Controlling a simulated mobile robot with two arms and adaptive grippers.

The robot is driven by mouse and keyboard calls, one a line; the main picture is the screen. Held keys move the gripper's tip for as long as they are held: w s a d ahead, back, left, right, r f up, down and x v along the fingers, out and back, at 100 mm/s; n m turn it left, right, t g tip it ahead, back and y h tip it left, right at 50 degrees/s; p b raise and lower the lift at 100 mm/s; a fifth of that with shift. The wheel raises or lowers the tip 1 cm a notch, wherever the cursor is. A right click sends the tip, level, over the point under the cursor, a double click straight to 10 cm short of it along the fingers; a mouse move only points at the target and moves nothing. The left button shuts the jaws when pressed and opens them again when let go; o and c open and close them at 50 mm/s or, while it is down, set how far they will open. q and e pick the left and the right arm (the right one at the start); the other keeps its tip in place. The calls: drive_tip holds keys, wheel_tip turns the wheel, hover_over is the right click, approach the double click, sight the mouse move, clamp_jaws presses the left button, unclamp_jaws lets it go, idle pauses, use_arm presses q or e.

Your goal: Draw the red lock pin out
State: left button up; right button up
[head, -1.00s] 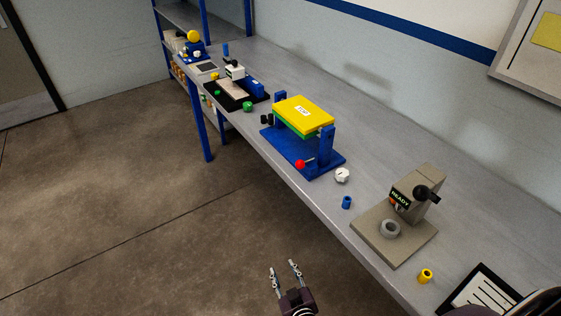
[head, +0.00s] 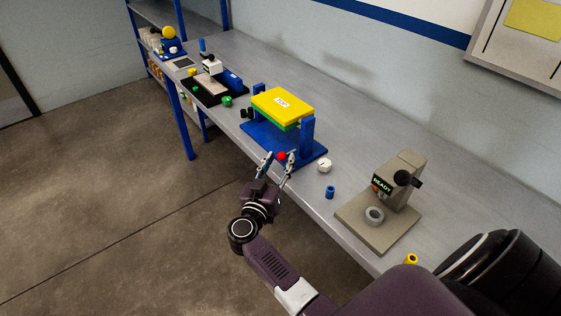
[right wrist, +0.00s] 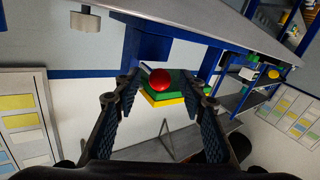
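The red lock pin shows as a round red knob (head: 282,156) at the front of the blue stand. The blue stand (head: 262,138) holds a yellow and green block (head: 283,103) marked TOP between its uprights. My right gripper (head: 278,156) is open, with its fingertips on either side of the knob in the head view. In the right wrist view the red knob (right wrist: 160,78) lies between the spread fingers (right wrist: 165,95), with gaps on both sides. The pin's shaft is hidden behind the knob there. My left gripper is out of view.
On the bench (head: 345,118), a white knob (head: 325,165) and a blue cylinder (head: 330,192) lie right of the stand. A beige READY device (head: 392,205) stands farther right. A black tray (head: 212,96) and small green parts are at left.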

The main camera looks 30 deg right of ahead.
drive_tip(key=shift+b+x, duration=0.35)
drive_tip(key=shift+x, duration=0.7)
clamp_jaws()
